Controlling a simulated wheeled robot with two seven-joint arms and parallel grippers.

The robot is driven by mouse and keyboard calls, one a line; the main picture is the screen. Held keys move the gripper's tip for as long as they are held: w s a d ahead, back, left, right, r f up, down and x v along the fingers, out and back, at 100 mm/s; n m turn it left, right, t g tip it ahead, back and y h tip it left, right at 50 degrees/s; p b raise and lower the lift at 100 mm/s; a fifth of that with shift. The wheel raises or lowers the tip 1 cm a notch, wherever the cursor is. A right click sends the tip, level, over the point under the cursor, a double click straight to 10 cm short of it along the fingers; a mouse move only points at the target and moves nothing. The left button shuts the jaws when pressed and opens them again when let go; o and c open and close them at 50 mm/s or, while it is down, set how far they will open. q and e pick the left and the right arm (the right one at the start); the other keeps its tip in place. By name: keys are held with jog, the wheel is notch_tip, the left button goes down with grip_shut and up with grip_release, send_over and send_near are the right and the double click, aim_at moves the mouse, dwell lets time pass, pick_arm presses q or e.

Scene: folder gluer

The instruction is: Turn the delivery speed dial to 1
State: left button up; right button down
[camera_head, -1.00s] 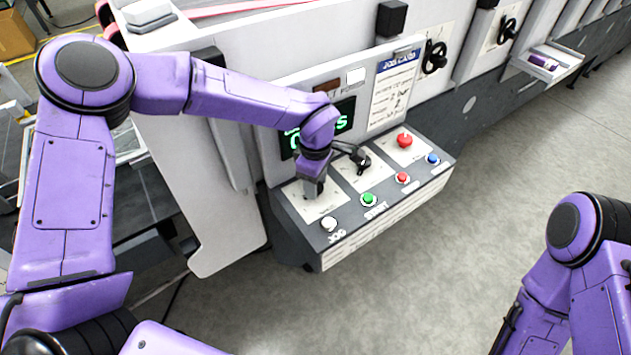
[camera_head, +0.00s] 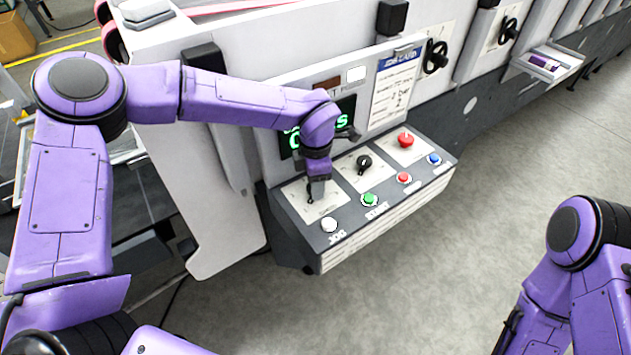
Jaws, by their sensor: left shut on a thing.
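My left gripper (camera_head: 316,188) points down over the left white plate (camera_head: 327,208) of the sloped control panel, at the screen's lower edge. It is shut on a dial there; the gripper hides nearly all of the dial, and its setting cannot be read. A second black dial (camera_head: 364,163) stands free on the middle plate to the right. A dark screen with green digits (camera_head: 345,118) sits behind the panel, partly covered by my left wrist. My right arm shows at the lower right, but its gripper is out of view.
Along the panel's front are a white jog button (camera_head: 329,224), a green start button (camera_head: 369,199), a red button (camera_head: 403,177) and a blue button (camera_head: 434,158). A red mushroom button (camera_head: 405,140) is at the right. A job card (camera_head: 395,85) hangs above. Open floor lies in front.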

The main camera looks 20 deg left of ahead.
pick_arm(q)
jog(key=shift+s+f, duration=0.2)
jog(key=shift+f, duration=0.1)
jog(key=o, duration=1.1)
jog(key=shift+a, duration=0.1)
jog(key=shift+c, duration=0.2)
jog(key=shift+w+r, duration=0.1)
jog(key=shift+r, duration=0.3)
notch_tip(320, 180, up, 10)
jog(key=b, duration=0.3)
